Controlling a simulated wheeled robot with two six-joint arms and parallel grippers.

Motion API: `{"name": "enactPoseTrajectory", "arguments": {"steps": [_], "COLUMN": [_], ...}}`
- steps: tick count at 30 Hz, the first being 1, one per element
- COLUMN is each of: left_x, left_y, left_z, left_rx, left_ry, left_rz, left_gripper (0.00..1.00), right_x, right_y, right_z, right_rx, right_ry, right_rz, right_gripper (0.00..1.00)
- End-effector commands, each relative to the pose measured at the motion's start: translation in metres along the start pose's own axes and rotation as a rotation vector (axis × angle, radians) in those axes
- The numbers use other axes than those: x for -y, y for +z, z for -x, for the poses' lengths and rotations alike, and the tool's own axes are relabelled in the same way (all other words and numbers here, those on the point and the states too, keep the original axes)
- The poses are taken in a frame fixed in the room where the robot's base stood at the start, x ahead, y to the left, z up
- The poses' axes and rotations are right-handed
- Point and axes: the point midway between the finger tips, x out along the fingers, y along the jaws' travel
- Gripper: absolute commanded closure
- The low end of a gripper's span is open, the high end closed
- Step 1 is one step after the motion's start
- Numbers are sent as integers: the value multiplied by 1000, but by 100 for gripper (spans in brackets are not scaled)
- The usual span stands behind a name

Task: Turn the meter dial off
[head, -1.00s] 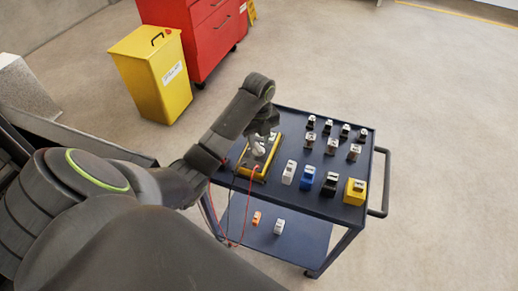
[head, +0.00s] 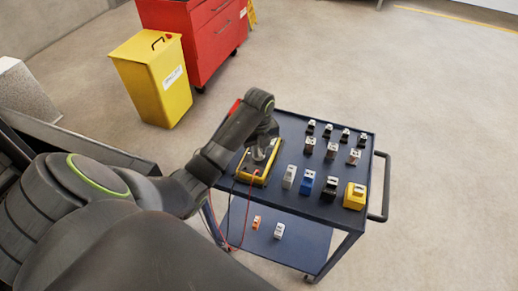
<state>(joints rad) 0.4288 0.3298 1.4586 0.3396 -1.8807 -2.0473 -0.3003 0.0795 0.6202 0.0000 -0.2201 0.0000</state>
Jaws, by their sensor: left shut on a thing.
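The meter (head: 247,178) is a yellow-edged device lying on the left part of the dark blue cart top. Red leads hang from it over the cart's edge. My left gripper (head: 261,157) points down at the meter's face and is shut on what looks like its dial. The dial itself is hidden by the gripper, so its setting cannot be read. My right gripper is not in view.
The cart top (head: 290,205) also carries several small blocks, among them a blue one (head: 307,182) and a yellow one (head: 355,196). A yellow bin (head: 150,90) and a red cabinet (head: 208,35) stand behind. Floor to the right is clear.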

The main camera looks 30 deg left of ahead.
Motion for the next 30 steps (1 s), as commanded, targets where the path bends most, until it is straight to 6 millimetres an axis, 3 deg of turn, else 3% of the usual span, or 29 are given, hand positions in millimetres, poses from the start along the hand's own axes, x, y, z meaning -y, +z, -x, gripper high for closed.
{"name": "enactPoseTrajectory", "arguments": {"steps": [11, 30], "left_x": [1, 3], "left_y": [0, 1], "left_z": [5, 4], "left_rx": [1, 0], "left_ry": [0, 0], "left_rz": [112, 621], "left_gripper": [100, 100], "right_x": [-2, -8], "right_y": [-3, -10], "right_z": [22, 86], "right_rx": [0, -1], "right_ry": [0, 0], "right_rz": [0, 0], "right_gripper": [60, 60]}}
